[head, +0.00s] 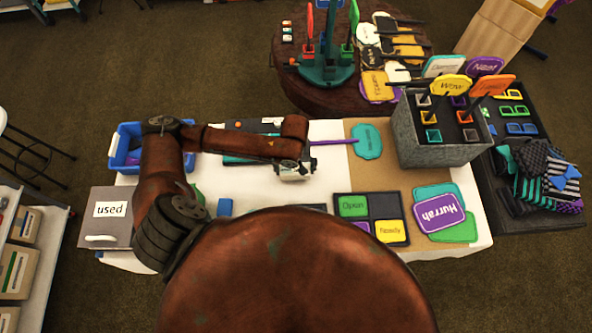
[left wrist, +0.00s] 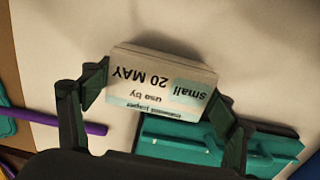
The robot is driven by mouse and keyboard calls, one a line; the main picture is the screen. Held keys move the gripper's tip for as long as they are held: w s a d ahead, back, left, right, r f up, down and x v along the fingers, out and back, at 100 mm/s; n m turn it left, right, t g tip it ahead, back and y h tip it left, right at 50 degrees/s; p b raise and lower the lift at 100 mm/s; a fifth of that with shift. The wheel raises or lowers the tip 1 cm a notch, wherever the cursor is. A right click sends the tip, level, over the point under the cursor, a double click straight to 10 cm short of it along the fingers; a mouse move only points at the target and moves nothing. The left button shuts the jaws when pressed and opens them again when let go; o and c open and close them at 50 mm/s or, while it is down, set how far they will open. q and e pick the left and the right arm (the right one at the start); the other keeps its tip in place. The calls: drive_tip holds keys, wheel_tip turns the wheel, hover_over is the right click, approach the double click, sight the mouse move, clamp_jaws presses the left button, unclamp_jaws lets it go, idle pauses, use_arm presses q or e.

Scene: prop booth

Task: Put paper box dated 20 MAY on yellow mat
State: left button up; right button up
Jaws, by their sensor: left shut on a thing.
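The paper box (left wrist: 160,80) sits between the two fingers of my left gripper (left wrist: 158,98) in the left wrist view. Its pale label reads "small", "use by" and "20 MAY", upside down in that view. In the head view my left gripper (head: 292,165) is over the white table, shut on the box (head: 295,174), which shows small below it. I cannot tell the gap between box and table. I cannot make out a yellow mat in either view; my body hides the near middle of the table. My right gripper is not in view.
The white table (head: 320,190) has bare room around the box. A teal holder (left wrist: 185,140) lies beside it, with a purple stick (left wrist: 85,127). A divided tray (head: 388,205), grey bin (head: 425,150), blue bin (head: 122,150) and "used" box (head: 105,228) stand around.

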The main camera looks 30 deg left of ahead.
use_arm(q)
drive_tip(key=shift+f, duration=0.45)
drive_tip(key=o, duration=1.6)
